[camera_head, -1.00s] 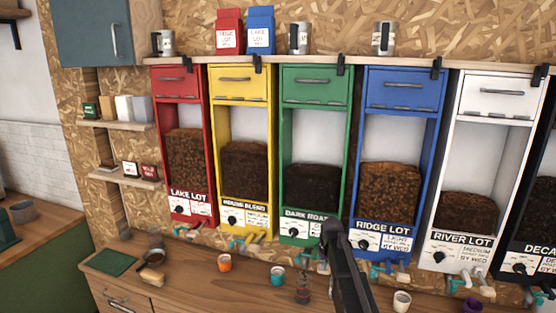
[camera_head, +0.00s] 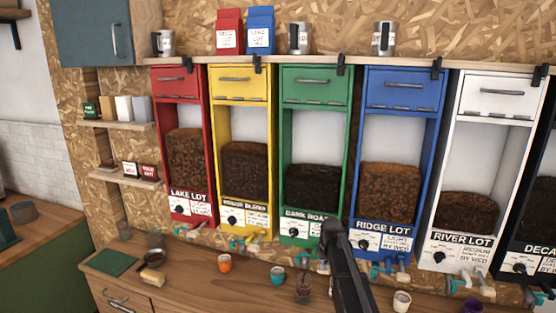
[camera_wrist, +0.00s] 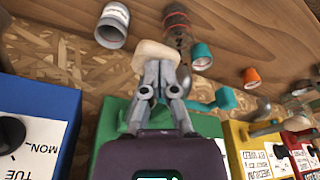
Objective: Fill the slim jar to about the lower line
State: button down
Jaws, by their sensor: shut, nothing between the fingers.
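The slim jar (camera_head: 303,285) stands upright on the counter, in front of the green Dark Roast dispenser (camera_head: 290,225). In the wrist view the clear jar (camera_wrist: 178,30) shows reddish bands and something dark inside; I cannot tell its level against the lines. My gripper (camera_wrist: 153,88) is shut and empty, over the green dispenser's lower front. Its tips are close to a pale beige block-like piece (camera_wrist: 155,54), and I cannot tell whether they touch. A teal tap lever (camera_wrist: 222,100) lies beside the fingers. In the head view my arm hides the fingertips.
A teal cup (camera_head: 277,275) and an orange cup (camera_head: 225,262) stand left of the jar. A pale cup (camera_head: 402,300) stands to the right. The blue Ridge Lot dispenser (camera_head: 384,238) and yellow House Blend dispenser (camera_head: 246,215) flank the green one. Counter between cups is clear.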

jog(key=w+p+v, duration=0.1)
jog(key=p+v, duration=0.7)
jog(key=shift+w+r+p, duration=0.3)
jog(key=shift+w+r, duration=0.05)
jog(key=shift+w, duration=0.05)
jog(key=shift+a, duration=0.15)
dwell(0.6)
jog(key=s+f+m+g+b, duration=0.1)
jog(key=s+f+b, duration=0.9)
jog(key=s, duration=0.4)
jog(key=s+f+m+g+b, duration=0.1)
jog(key=s+f+b, duration=1)
jog(key=s, duration=0.4)
jog(key=shift+f, duration=0.35)
dwell(0.4)
